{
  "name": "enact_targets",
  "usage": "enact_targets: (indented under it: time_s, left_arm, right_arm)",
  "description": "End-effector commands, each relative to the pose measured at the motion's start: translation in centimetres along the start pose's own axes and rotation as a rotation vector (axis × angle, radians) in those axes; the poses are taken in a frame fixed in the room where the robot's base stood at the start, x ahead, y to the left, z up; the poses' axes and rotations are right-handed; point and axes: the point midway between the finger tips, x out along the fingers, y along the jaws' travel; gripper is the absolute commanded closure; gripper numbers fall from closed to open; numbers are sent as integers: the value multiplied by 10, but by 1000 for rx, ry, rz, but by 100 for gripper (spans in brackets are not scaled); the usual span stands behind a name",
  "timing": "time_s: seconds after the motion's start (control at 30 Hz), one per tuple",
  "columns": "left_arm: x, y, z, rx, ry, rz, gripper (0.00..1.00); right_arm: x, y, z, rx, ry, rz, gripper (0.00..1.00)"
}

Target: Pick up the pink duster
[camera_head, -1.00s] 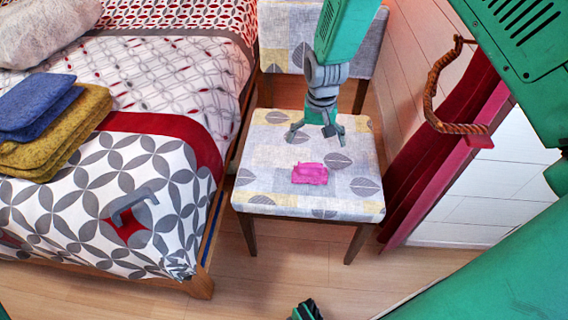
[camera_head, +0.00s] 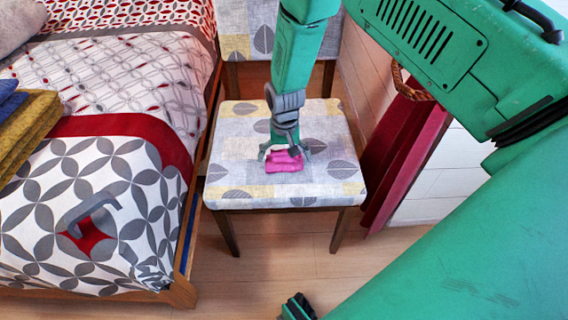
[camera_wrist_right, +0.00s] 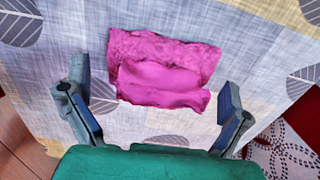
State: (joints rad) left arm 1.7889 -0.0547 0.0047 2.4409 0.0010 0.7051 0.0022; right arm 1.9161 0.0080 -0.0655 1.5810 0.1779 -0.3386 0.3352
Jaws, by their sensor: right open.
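The pink duster (camera_head: 284,161) lies crumpled on the patterned seat of the chair (camera_head: 236,184). In the right wrist view the duster (camera_wrist_right: 162,70) lies flat with a raised fold along its near part. My right gripper (camera_head: 286,153) is just above and behind it, pointing down. In the wrist view the two fingers of this gripper (camera_wrist_right: 155,105) are spread wide, one on each side of the duster, with nothing between them in contact. My left gripper is not clearly in view; a dark and green part at the bottom edge is too cut off to name.
The bed (camera_head: 84,180) stands left of the chair, with folded yellow cloths (camera_head: 30,125) and a grey hook-like object (camera_head: 90,212) on it. A red curtain (camera_head: 395,150) hangs by the wall at right. The floor in front of the chair is clear.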

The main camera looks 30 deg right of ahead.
Motion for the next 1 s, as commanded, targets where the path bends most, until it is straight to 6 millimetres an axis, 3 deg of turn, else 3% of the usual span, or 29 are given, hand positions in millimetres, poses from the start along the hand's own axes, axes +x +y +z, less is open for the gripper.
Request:
enact_targets:
  time_s: [0.07, 0.27, 0.3, 0.4, 0.77, 1.0]
  left_arm:
    - [5, 0, 0, 0, 0, 0, 100]
    - [3, 0, 0, 0, 1, 0, 100]
    - [3, 0, 0, 0, 1, 0, 100]
    - [3, 0, 0, 0, 1, 0, 100]
    - [1, 0, 0, 0, 1, 0, 100]
    - [-18, 0, -1, 0, 1, 0, 100]
  right_arm:
    - [9, 0, 0, 0, 1, -1, 0]
    - [8, 0, 0, 0, 2, -2, 0]
    - [8, 0, 0, 0, 2, -2, 7]
    - [8, 0, 0, 0, 2, -1, 41]
    - [4, -1, 0, 0, 2, -2, 41]
    - [-41, -1, -1, 0, 3, -2, 41]
